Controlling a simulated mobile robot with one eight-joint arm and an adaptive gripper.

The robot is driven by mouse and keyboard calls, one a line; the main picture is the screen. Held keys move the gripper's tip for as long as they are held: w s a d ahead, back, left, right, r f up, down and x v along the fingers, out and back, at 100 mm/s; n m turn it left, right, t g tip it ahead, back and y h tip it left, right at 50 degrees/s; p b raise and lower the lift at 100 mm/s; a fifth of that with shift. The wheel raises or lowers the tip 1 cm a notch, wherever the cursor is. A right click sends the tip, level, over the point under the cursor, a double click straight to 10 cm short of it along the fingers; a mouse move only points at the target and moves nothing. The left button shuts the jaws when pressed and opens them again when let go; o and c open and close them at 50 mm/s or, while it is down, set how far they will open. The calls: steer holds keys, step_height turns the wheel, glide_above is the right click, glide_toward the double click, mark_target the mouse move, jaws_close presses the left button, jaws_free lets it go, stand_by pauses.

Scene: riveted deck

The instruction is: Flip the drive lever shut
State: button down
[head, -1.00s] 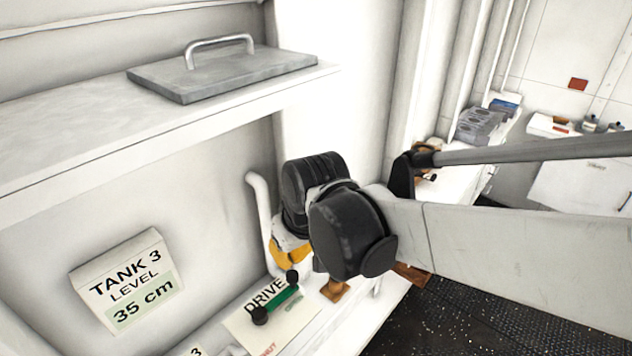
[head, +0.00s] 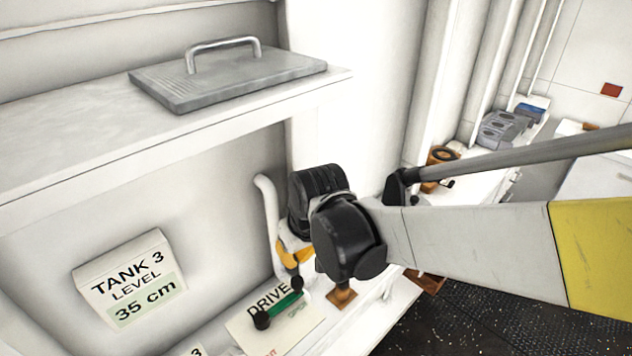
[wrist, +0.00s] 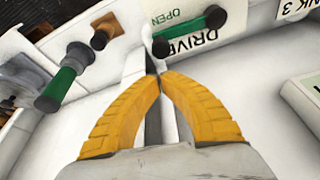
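The drive lever (head: 285,303) is a green bar with black ends, lying over a pale placard (head: 248,330) marked DRIVE. In the wrist view the lever (wrist: 187,32) is at the top, just beyond my fingertips, with the word OPEN beside it. A red word, partly cut off, shows at the placard's near edge in the head view. My gripper (wrist: 159,76) has yellow fingers whose tips come together with nothing seen between them. In the head view a yellow finger (head: 292,252) shows just behind the lever, and my black wrist hides the rest. I cannot tell whether they touch.
A second green-handled lever (wrist: 62,82) sticks out at left in the wrist view. A brown block (head: 341,297) is right of the placard. A white pipe (head: 266,215) rises behind my gripper. A shelf (head: 60,160) with a grey handled plate (head: 225,80) hangs above. A TANK 3 sign (head: 130,279) is left.

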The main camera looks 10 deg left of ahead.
steer(key=x, duration=0.5)
steer(key=shift+f, duration=0.2)
steer(key=shift+b, duration=0.3)
steer(key=shift+s+d+m, duration=0.15)
steer(key=shift+d+m, duration=0.15)
